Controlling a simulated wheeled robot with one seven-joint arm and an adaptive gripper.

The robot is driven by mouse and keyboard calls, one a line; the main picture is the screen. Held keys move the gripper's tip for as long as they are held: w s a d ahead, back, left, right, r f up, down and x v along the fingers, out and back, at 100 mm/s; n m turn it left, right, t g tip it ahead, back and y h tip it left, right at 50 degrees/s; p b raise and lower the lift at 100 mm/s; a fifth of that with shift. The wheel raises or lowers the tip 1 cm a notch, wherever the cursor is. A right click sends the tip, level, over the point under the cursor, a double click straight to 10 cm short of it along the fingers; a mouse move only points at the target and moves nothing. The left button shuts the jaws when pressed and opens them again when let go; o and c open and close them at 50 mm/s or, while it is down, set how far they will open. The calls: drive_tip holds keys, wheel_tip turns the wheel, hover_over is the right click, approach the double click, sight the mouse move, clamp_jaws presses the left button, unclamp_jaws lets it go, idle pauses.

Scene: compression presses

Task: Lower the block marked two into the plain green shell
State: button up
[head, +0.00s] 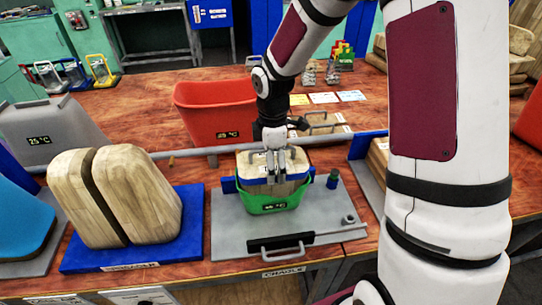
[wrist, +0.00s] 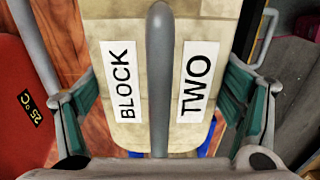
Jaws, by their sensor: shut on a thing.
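The block marked two (wrist: 122,128) is pale wood with "BLOCK" and "TWO" labels on either side of a grey handle bar (wrist: 158,75). In the head view the block (head: 296,158) has a blue band and is upright. My gripper (head: 276,177) is above it, shut on it; the wrist view shows a finger at each side.
A red-orange shell (head: 215,110) stands behind left. A split wooden form (head: 115,196) on a blue base is to the left. A grey pipe (head: 212,150) crosses behind the cradle. A lever handle (head: 285,246) lies at the plate's front. My arm covers the right side.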

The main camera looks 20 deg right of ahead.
drive_tip(key=shift+f, duration=0.8)
idle(0.7)
drive_tip(key=o, duration=1.8)
wheel_tip(320, 180, up, 12)
drive_tip(key=shift+r, duration=0.1)
drive_tip(key=s+r+m+t, duration=0.1)
drive_tip(key=s+r+m, duration=0.3)
drive_tip(key=s, duration=0.3)
drive_tip(key=s+r+m+t, duration=0.2)
drive_tip(key=s+r+m, duration=0.2)
drive_tip(key=s+m, duration=0.2)
drive_tip(key=s+r+m+t, duration=0.2)
drive_tip(key=s+r+m, duration=0.2)
drive_tip(key=s, duration=0.4)
drive_tip(key=shift+s+d+r+m, duration=0.1)
drive_tip(key=shift+s+r+m, duration=0.25)
drive_tip(key=shift+m, duration=0.55)
